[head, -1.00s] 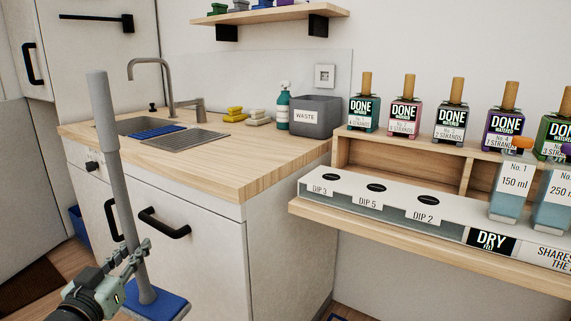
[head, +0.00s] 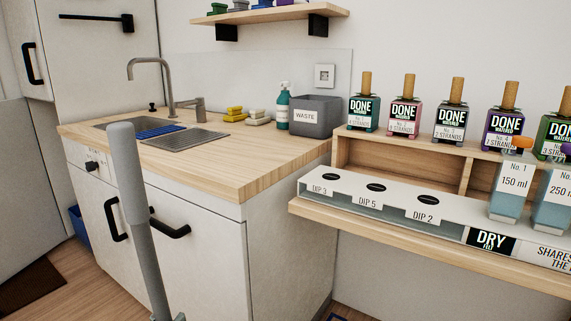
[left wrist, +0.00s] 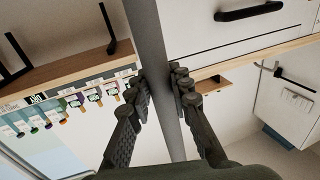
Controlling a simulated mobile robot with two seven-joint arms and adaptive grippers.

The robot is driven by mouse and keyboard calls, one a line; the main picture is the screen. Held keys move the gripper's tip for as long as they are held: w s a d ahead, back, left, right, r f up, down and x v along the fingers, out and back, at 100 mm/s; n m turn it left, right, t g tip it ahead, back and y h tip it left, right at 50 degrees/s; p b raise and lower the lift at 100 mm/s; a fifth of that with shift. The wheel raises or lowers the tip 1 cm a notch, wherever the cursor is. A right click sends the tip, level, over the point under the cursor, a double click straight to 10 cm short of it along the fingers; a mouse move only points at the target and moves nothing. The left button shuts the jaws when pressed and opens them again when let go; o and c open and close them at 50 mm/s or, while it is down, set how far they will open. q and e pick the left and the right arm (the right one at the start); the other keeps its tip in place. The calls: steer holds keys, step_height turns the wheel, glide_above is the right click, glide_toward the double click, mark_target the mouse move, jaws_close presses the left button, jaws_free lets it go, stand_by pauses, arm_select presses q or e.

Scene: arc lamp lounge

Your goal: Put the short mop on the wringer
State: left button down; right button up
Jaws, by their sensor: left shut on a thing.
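In the head view that gripper is almost wholly out of the picture at the bottom. No wringer can be made out. My right gripper is not in view.
A wooden counter (head: 250,171) with a sink (head: 140,127) tops the white cabinet, whose black handles (head: 172,224) stick out near the mop. A blue bin (head: 78,222) stands on the floor at left. A shelf unit with bottles (head: 405,118) is at right. Some floor (head: 85,285) is clear.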

mark_target(155, 286)
arm_select(q)
steer(key=shift+w+d+r+n+y, duration=0.1)
steer(key=shift+d+r+n+y, duration=0.1)
steer(key=shift+n+y, duration=0.15)
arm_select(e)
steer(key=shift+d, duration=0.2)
arm_select(q)
steer(key=shift+y, duration=0.25)
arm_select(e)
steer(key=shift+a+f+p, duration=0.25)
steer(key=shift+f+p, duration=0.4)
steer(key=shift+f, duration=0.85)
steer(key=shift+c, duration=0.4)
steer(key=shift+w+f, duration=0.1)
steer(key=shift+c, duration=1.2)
arm_select(q)
steer(key=n+y, duration=0.1)
steer(key=d+r+n+y, duration=0.1)
steer(key=y, duration=0.1)
steer(key=d+r+n+t+y, duration=0.1)
steer(key=shift+w+r+y, duration=0.15)
steer(key=shift+w+y, duration=0.15)
steer(key=shift+w, duration=0.1)
